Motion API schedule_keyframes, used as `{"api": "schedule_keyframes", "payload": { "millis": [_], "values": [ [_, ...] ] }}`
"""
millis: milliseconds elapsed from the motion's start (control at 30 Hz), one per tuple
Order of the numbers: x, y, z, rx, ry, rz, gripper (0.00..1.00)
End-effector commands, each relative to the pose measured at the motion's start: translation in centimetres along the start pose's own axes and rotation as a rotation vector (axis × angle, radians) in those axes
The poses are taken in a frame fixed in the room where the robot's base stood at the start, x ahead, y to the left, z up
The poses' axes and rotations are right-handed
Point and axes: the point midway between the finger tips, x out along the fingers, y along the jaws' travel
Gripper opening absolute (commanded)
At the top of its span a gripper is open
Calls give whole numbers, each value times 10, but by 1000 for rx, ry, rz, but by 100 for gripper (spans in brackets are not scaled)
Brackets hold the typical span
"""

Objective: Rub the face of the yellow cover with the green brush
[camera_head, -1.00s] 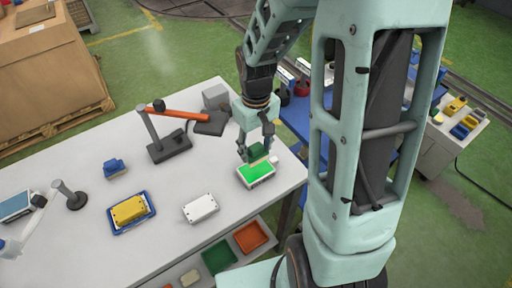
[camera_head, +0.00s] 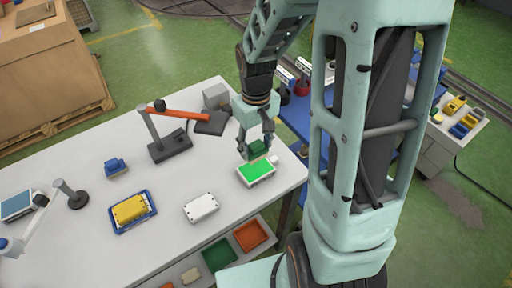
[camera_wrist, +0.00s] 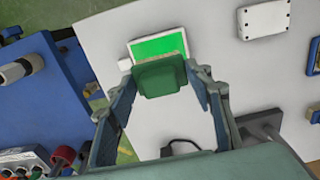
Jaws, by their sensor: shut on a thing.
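The green brush (camera_head: 257,149) is a dark green block between the fingers of my gripper (camera_head: 257,147), near the right end of the table. In the wrist view the green brush (camera_wrist: 160,77) sits between both fingers (camera_wrist: 160,95); its underside is hidden. It is over the far edge of a white box with a bright green face (camera_head: 257,173); I cannot tell whether they touch. The yellow cover (camera_head: 131,209) lies face up on a blue tray (camera_head: 148,221) to the left, well apart from my gripper.
A white cover (camera_head: 201,207) lies between the yellow cover and the green-faced box. A blue brush-like block (camera_head: 116,167) stands behind the yellow cover. A lamp with an orange arm (camera_head: 180,112) reaches close to my gripper's left. Table surface around the covers is clear.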

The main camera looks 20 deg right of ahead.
Motion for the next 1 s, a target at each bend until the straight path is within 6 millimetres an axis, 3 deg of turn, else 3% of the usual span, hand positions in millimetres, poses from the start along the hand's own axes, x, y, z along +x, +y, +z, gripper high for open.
{"api": "schedule_keyframes", "payload": {
  "millis": [600,1000],
  "values": [
    [56,0,0,0,0,0,28],
    [60,0,0,0,0,0,28]
  ]
}}
